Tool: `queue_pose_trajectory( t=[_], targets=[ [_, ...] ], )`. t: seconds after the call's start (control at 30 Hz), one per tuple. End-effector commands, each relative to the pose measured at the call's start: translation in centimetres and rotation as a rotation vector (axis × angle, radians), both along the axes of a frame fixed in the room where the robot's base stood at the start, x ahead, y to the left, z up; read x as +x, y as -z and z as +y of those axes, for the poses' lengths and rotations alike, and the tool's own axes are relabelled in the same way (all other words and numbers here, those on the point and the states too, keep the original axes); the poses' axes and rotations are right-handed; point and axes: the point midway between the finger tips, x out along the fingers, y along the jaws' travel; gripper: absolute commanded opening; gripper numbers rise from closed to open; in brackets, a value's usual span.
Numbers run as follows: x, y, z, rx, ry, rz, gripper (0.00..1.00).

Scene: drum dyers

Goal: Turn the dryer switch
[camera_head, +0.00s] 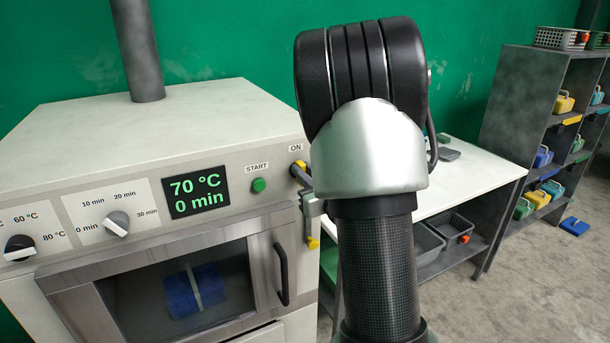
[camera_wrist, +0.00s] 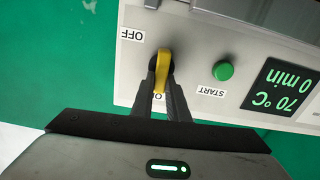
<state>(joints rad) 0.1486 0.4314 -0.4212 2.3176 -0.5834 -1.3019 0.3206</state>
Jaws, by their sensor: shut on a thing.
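The dryer switch (camera_wrist: 161,72) is a yellow lever on the dryer's pale front panel. In the upside-down wrist view it lies between my two dark fingers, pointing away from the OFF label (camera_wrist: 131,35). My gripper (camera_wrist: 165,85) is shut on the lever. In the head view only a small yellow part of the switch (camera_head: 301,164) shows, just below the ON label (camera_head: 295,147); my silver and black arm hides much of that area. The green START button (camera_head: 259,185) is left of the switch. The display (camera_head: 195,193) reads 70 °C and 0 min.
The dryer (camera_head: 190,130) has two knobs, one for temperature (camera_head: 19,247) and one for time (camera_head: 116,223). Its glazed door (camera_head: 280,275) is shut, with a blue item (camera_head: 180,295) behind the glass. A white table (camera_head: 470,180) and a shelf (camera_head: 520,95) stand to the right.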

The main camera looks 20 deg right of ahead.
Motion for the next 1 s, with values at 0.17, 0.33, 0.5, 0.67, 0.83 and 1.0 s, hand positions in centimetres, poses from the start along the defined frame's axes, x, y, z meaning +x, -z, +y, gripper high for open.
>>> queue_pose_trajectory(
  t=[0.17, 0.33, 0.5, 0.67, 0.83, 1.0],
  targets=[
    [0.0, 0.5, 0.2, -0.108, -0.001, -0.011, 0.0],
    [0.0, 0.7, 0.4, -0.255, -0.001, -0.018, 0.0],
    [0.0, 0.8, 0.6, -0.417, 0.001, -0.023, 0.0],
    [0.0, 0.9, 0.9, -0.569, 0.001, -0.028, 0.0],
    [0.0, 1.1, 1.0, -0.73, 0.002, -0.032, 0.0],
    [0.0, 1.3, 1.2, -0.893, 0.003, -0.039, 0.0]
  ],
)
